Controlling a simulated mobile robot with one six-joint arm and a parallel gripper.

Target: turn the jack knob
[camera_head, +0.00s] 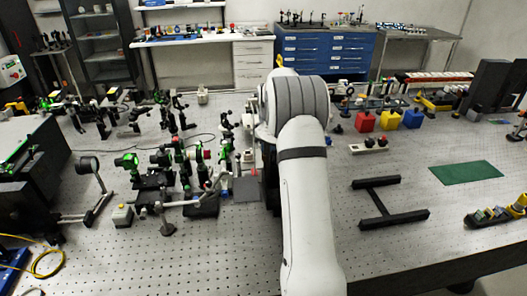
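I cannot make out the jack or its knob for certain in the head view. A low dark block (203,206) stands on the perforated bench left of my arm, and a grey flat plate (246,189) lies right beside my arm; either is too small to identify. My white arm reaches forward over the middle of the bench and covers what lies behind it. My gripper is hidden behind my own arm, so its fingers and anything between them do not show.
Optical mounts with green and red parts (165,160) crowd the bench left of my arm. At right lie a black H-shaped frame (378,203), a green mat (466,172) and red, yellow and blue boxes (388,121).

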